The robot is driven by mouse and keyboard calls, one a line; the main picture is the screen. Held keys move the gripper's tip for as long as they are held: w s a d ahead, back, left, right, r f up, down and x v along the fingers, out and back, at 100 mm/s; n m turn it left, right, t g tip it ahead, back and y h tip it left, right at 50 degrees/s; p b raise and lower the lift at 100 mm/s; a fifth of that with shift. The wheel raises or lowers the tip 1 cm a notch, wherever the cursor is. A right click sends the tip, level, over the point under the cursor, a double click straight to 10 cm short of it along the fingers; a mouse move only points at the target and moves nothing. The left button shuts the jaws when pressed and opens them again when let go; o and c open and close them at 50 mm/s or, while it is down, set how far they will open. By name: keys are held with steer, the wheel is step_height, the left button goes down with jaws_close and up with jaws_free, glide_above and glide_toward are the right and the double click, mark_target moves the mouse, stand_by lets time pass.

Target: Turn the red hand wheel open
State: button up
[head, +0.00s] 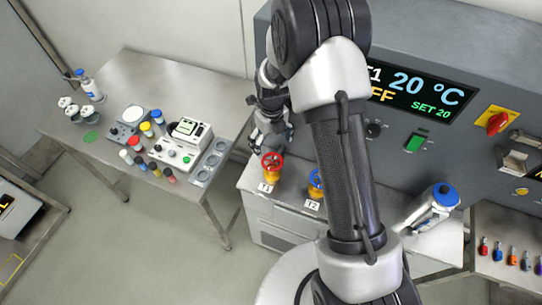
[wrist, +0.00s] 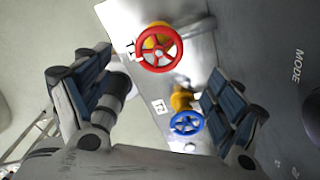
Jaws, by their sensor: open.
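The red hand wheel (head: 272,160) sits on a yellow valve body beside a label reading T1, on the grey ledge in front of the console. In the wrist view the red wheel (wrist: 160,48) lies beyond the fingertips, upper middle. My gripper (head: 270,138) is above and just behind the wheel in the head view, apart from it. In the wrist view my gripper (wrist: 155,88) is open, with its two padded fingers wide apart and nothing between them touching. A blue hand wheel (wrist: 186,123), labelled T2, is nearer the right finger; my arm partly hides it in the head view (head: 316,184).
The console display (head: 425,92) reads 20 °C and SET 20. A red rotary switch (head: 497,122) and a green switch (head: 415,143) are on its face. A steel table (head: 140,75) with bottles and instruments stands left. A white cylinder with a blue cap (head: 446,195) is right.

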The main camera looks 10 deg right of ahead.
mark_target(272, 159)
step_height(272, 159, down, 9)
steer(key=shift+r, duration=0.1)
steer(key=shift+c, duration=0.3)
steer(key=c, duration=1)
